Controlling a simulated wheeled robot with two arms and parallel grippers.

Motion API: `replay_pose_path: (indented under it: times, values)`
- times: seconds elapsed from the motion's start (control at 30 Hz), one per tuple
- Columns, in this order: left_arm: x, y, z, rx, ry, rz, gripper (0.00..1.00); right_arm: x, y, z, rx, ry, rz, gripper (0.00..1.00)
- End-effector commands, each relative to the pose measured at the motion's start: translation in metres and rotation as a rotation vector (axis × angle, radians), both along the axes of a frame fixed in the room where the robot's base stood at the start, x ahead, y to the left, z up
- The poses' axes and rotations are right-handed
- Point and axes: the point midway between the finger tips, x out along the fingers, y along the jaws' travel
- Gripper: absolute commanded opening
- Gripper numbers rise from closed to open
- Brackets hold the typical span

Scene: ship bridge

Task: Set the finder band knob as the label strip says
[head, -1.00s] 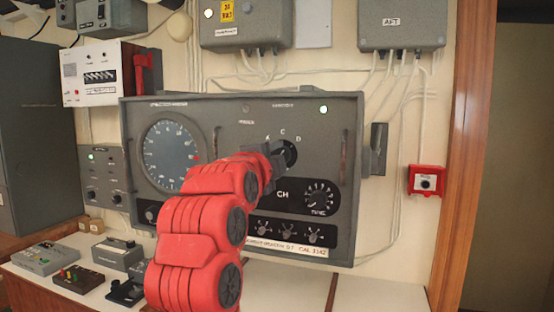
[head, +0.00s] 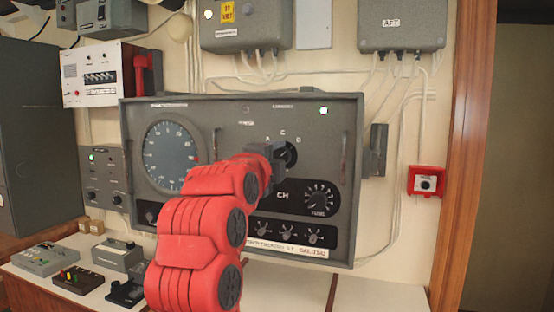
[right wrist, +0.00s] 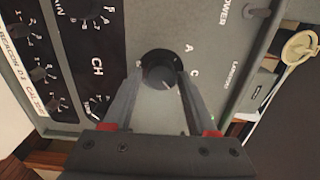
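The band knob is a round black knob with a white pointer mark, with letters A, C and D around it, on the grey finder panel (head: 225,120). In the head view the knob (head: 288,153) is partly covered by my right gripper (head: 268,158). In the right wrist view the knob (right wrist: 158,66) sits between the fingertips of my right gripper (right wrist: 161,75), which appear to touch both its sides. Its pointer mark lies on the side facing the gripper; its exact letter is unclear. The label strip (head: 285,247) below has small, partly legible print, including "CAL". My left gripper is not in view.
A round dial (head: 172,155) and a smaller tuning knob (head: 320,197) flank the band knob, with several small knobs below. A red wall box (head: 426,181) is at the right. Small control boxes (head: 45,258) stand on the counter at left. The counter's right part is bare.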

Motion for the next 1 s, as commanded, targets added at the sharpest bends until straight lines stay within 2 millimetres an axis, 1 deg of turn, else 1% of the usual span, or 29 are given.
replay_pose_path:
  times: [0.03,0.07,0.1,0.37,0.47,0.57,0.67,0.8,1.0]
  values:
    - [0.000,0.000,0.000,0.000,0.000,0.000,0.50,0.000,0.000,0.000,0.000,0.000,0.000,0.69]
    - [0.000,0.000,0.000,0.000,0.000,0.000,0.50,0.000,0.000,0.000,0.000,0.000,0.000,0.74]
    - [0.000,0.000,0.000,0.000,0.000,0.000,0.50,0.000,0.000,0.000,0.000,-0.001,0.000,0.76]
    - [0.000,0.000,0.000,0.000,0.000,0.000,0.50,-0.001,0.000,0.001,-0.001,-0.002,0.001,0.76]
    - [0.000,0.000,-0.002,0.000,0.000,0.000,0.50,-0.006,0.003,0.000,-0.001,-0.002,0.001,0.76]
    - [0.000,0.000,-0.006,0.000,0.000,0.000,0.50,-0.020,0.008,-0.001,0.000,-0.001,0.004,0.76]
    - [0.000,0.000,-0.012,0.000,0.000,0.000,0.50,-0.043,0.017,-0.002,0.001,-0.003,0.008,0.76]
    - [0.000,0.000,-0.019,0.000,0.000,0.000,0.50,-0.080,0.028,-0.002,0.003,-0.005,0.007,0.76]
    - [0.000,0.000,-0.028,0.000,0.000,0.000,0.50,-0.127,0.044,-0.002,0.000,-0.002,0.007,0.76]
